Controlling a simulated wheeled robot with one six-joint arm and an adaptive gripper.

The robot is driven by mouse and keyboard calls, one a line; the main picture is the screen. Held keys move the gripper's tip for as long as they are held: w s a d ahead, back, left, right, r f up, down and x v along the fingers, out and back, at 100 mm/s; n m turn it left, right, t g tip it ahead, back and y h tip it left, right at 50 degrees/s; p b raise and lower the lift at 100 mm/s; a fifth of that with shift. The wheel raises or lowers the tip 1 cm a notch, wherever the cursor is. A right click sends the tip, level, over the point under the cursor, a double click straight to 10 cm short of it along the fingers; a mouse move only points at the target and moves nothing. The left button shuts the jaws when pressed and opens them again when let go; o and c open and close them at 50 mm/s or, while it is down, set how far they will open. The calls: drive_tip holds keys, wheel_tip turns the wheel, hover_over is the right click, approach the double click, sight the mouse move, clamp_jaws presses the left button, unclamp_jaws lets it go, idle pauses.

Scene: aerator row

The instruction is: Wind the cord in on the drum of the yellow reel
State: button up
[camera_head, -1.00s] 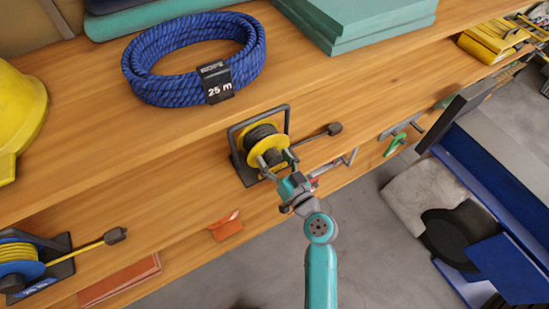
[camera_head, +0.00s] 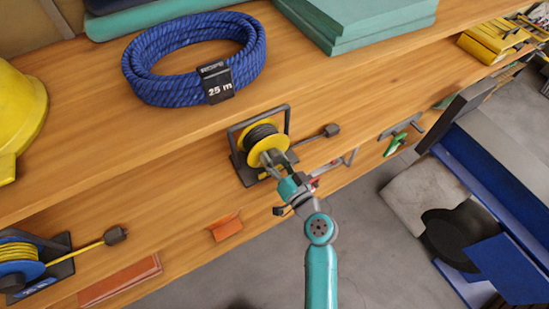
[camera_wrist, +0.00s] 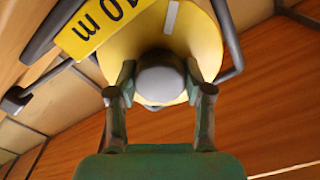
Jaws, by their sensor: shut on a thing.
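The yellow reel (camera_head: 249,138) stands on the wooden bench in a dark frame, with dark cord (camera_head: 263,131) on its drum. The cord's free end runs out to the right to a dark plug (camera_head: 332,130). My gripper (camera_head: 272,160) is at the front of the reel. In the wrist view the yellow face of the reel (camera_wrist: 204,45) fills the upper middle, with a "10 m" label. There my gripper (camera_wrist: 160,80) has its two fingers on either side of a grey rounded knob (camera_wrist: 161,78) and is shut on it. The knob hides the middle of the face.
A coiled blue rope (camera_head: 150,80) lies behind the reel. A blue reel with yellow cord (camera_head: 20,266) stands at the lower left. A yellow helmet (camera_head: 18,110) is at the left edge. Green-handled and grey tools (camera_head: 396,145) lie to the right.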

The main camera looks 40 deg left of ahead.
drive_tip(key=m, duration=1.3)
drive_tip(key=shift+m, duration=0.4)
drive_tip(key=m, duration=1.2)
drive_tip(key=shift+f+m, duration=0.1)
drive_tip(key=shift+m, duration=0.3)
drive_tip(key=o, duration=1.2)
drive_tip(key=shift+c, duration=0.2)
drive_tip(key=v, duration=1.2)
